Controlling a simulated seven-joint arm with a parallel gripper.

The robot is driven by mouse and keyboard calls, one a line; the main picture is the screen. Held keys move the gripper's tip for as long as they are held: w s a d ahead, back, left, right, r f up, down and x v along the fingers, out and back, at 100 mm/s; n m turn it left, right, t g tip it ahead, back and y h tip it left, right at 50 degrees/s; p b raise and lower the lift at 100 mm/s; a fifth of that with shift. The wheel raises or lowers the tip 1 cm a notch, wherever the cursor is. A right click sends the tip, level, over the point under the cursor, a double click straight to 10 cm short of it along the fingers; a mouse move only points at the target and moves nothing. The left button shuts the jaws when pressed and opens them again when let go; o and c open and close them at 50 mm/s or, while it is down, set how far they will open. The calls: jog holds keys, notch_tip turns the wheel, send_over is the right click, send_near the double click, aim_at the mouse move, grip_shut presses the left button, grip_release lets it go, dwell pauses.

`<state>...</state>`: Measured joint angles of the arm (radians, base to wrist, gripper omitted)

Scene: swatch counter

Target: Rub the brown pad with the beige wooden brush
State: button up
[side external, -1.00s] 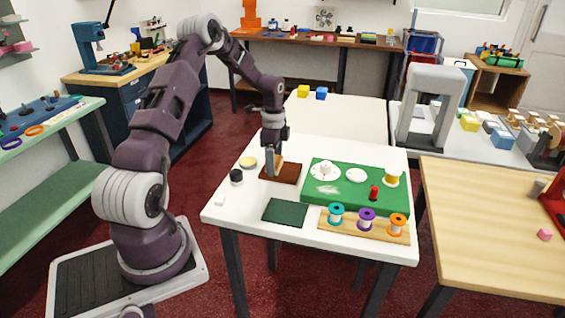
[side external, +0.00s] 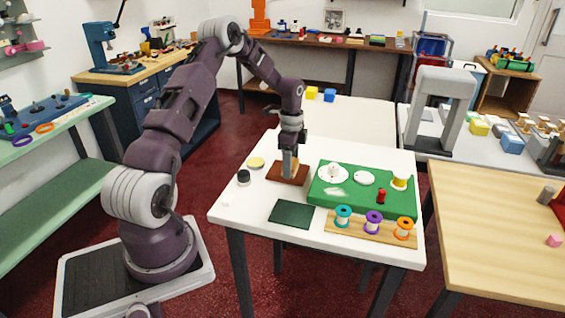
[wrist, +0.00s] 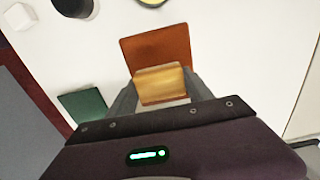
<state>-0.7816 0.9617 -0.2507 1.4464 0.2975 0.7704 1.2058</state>
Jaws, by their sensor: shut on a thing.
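The brown pad (side external: 280,171) lies flat on the white table, and it also shows in the wrist view (wrist: 157,46). My gripper (side external: 290,172) points down over the pad. It is shut on the beige wooden brush (wrist: 161,84), which sits between the two fingers in the wrist view. In the side view the brush (side external: 295,170) is mostly hidden by the fingers. The brush is at or just above the pad, near one edge of it; I cannot tell whether its underside touches.
A dark green pad (side external: 291,213) lies in front on the white table (side external: 241,209). A black-sided jar (side external: 243,178) and a yellow disc (side external: 255,162) stand left.

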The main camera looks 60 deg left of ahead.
aim_at(304, 174)
jog(key=shift+w+d, duration=1.35)
jog(key=shift+d, duration=0.05)
jog(key=shift+w+d+r, duration=0.1)
jog(key=shift+r, duration=0.05)
notch_tip(304, 174, up, 8)
